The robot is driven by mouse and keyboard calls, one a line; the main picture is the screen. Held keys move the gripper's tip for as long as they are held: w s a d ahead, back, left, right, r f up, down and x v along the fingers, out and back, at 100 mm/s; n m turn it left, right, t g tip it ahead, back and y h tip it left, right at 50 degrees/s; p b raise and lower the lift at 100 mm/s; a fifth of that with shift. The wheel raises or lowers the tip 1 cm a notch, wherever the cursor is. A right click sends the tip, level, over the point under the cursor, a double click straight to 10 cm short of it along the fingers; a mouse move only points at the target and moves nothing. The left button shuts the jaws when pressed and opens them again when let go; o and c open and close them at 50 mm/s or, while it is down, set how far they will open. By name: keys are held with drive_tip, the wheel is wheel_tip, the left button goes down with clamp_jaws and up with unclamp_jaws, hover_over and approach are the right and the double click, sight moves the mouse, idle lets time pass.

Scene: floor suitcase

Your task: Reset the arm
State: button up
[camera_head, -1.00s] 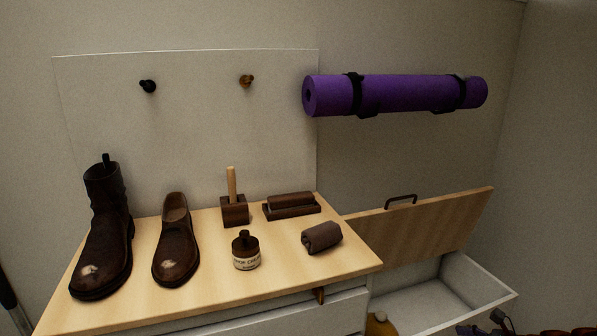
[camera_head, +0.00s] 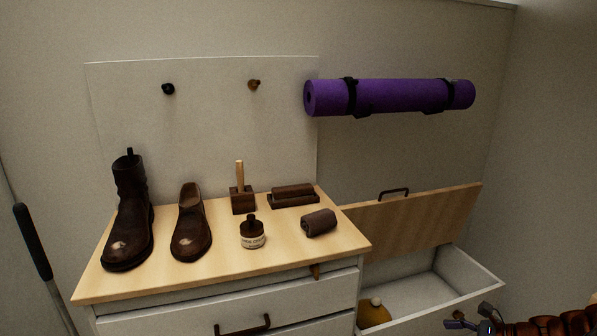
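My gripper (camera_head: 470,318) shows only in part at the lower right edge, in front of the open white bin. Dark, blue-grey pieces of it are visible, with my reddish-brown ribbed arm behind them at the frame's bottom right corner. Its fingers are too small and dark to tell open from shut. I see nothing held in it.
A wooden-topped cabinet (camera_head: 110,286) bears a boot (camera_head: 128,222), a shoe (camera_head: 190,228), a labelled jar (camera_head: 252,235), a rolled cloth (camera_head: 318,223) and brushes. A purple mat (camera_head: 395,95) is on the wall. The white bin (camera_head: 470,270) has its wooden lid (camera_head: 420,222) raised.

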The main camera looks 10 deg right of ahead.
drive_tip(key=s+a+r+n+g+p, duration=0.35)
drive_tip(key=a+r+n+p, duration=0.2)
drive_tip(key=a+r, duration=0.6)
drive_tip(key=s+a+r+n+g+p, duration=0.2)
drive_tip(key=a+r+n+g+p, duration=0.4)
drive_tip(key=a+r, duration=0.5)
drive_tip(key=s+a+r+n+h+p, duration=0.3)
drive_tip(key=s+r+n+p, duration=0.3)
drive_tip(key=s, duration=0.4)
drive_tip(key=s+a+r+n+h+p, duration=0.3)
drive_tip(key=s+r+n+h+p, duration=0.2)
drive_tip(key=s+r, duration=0.5)
drive_tip(key=n+p, duration=0.2)
drive_tip(key=shift+s+r+n+g, duration=0.3)
drive_tip(key=shift+s+n+g, duration=0.05)
